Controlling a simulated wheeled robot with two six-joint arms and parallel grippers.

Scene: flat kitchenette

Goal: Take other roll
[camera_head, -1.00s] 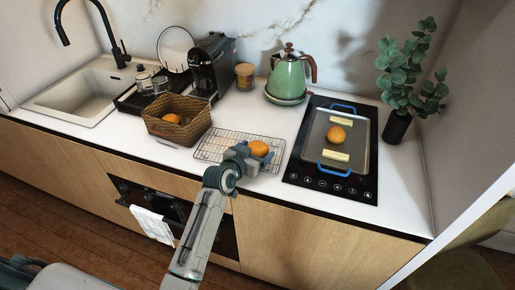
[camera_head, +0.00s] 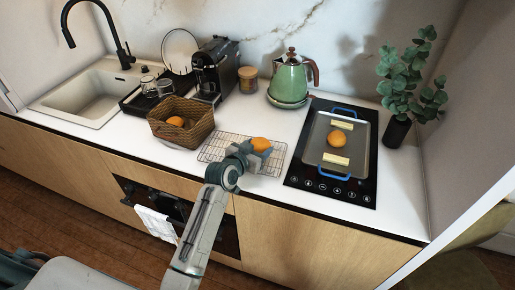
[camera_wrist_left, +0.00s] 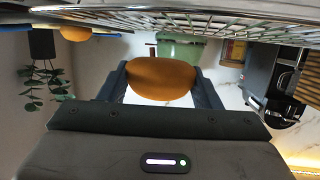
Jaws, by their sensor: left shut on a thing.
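My left gripper (camera_head: 252,152) is shut on an orange-brown roll (camera_head: 261,144) at the right part of the wire rack (camera_head: 213,150). In the left wrist view the roll (camera_wrist_left: 161,78) sits between the two fingers. I cannot tell whether the roll still touches the rack. Another roll (camera_head: 176,121) lies in the woven basket (camera_head: 188,107). A third roll (camera_head: 337,138) lies on the tray (camera_head: 315,146) on the hob, between two pale yellow blocks. My right gripper is not in view.
The black hob (camera_head: 361,190) is right of the rack. A green kettle (camera_head: 290,80) stands behind, and a potted plant (camera_head: 397,130) stands at the right. A coffee machine (camera_head: 215,72) and sink (camera_head: 88,92) are at the left. The front counter strip is clear.

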